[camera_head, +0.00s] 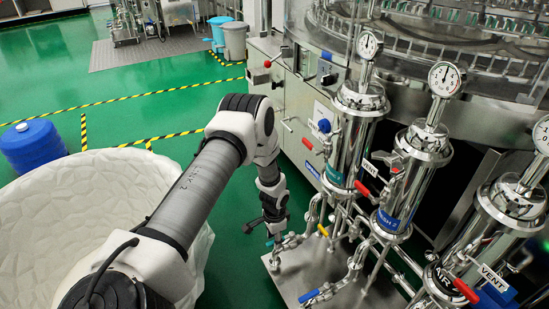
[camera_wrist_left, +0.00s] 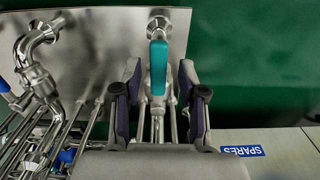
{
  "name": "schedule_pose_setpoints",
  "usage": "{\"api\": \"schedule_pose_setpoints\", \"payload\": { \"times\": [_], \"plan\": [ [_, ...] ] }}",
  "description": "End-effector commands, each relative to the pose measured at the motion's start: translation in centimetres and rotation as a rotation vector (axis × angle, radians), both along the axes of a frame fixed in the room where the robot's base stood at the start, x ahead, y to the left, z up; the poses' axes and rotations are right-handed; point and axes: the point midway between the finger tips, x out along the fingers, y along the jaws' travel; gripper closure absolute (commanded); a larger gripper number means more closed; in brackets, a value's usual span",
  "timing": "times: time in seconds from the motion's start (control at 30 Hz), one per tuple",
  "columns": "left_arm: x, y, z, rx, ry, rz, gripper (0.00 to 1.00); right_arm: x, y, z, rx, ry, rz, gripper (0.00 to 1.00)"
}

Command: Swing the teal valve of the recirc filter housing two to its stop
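The teal valve handle (camera_wrist_left: 158,68) shows in the left wrist view, on a steel pipe fitting above a metal base plate. It points along the gripper's length. My left gripper (camera_wrist_left: 159,76) is open, with one finger on each side of the handle and a visible gap at both sides. In the head view my left gripper (camera_head: 274,222) hangs low at the left edge of the filter skid, and a small bit of teal (camera_head: 270,243) shows beneath it. The gripper and arm hide most of that valve. My right gripper is in neither view.
Several steel filter housings (camera_head: 409,172) with gauges stand to the right, with red handles, a yellow handle (camera_head: 323,230) and a blue handle (camera_head: 309,296) nearby. A white round tub (camera_head: 100,190) is at left. A SPARES label (camera_wrist_left: 243,151) shows in the wrist view.

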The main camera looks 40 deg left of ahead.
Motion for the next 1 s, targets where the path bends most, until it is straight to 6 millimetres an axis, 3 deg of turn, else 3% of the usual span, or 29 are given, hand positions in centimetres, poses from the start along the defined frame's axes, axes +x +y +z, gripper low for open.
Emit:
{"api": "schedule_pose_setpoints", "payload": {
  "times": [0.23,0.37,0.73,0.87,1.0],
  "plan": [
    [0.0,0.0,0.0,-0.001,0.001,0.002,0.56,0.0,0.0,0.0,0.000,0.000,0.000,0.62],
    [0.0,0.0,1.1,-0.002,0.000,0.003,0.56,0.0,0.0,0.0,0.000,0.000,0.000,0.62],
    [0.1,0.0,9.8,-0.002,-0.002,0.002,0.56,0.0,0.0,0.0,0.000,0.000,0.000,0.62],
    [0.0,0.0,11.6,-0.001,-0.001,0.001,0.56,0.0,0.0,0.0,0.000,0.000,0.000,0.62],
    [0.0,0.0,12.0,0.000,0.001,0.001,0.56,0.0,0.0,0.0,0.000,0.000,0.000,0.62]
  ]
}}
